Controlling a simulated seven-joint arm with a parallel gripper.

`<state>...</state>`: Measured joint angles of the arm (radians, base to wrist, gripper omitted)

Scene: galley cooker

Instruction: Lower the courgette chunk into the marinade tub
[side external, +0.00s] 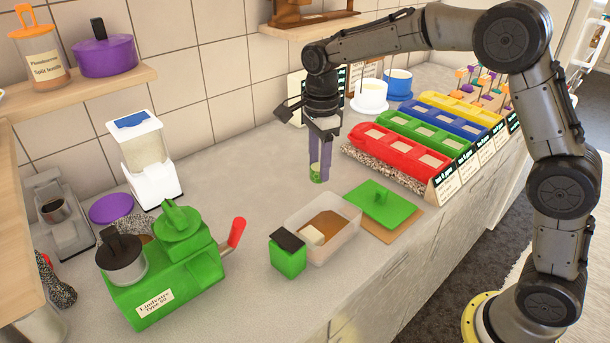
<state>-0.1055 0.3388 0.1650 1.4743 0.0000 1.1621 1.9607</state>
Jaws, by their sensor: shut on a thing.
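My gripper (318,172) points down and is shut on the courgette chunk (316,178), a small green piece with a pale face at the fingertips. It is held behind the marinade tub, low near the worktop; I cannot tell whether it touches the surface. The marinade tub (347,240) is a clear open box in the front middle of the worktop. Brown marinade (330,222) lies in it, with a pale block (312,235) at its left side. A green lid with a handle (381,203) lies to the right of the tub, on a brown board (396,232).
A green machine with a red handle (165,270) stands at front left. A small green box with a black top (288,256) stands close by the tub's left side. Coloured trays, red nearest (395,157), line the right. A white dispenser (145,160) stands at back left.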

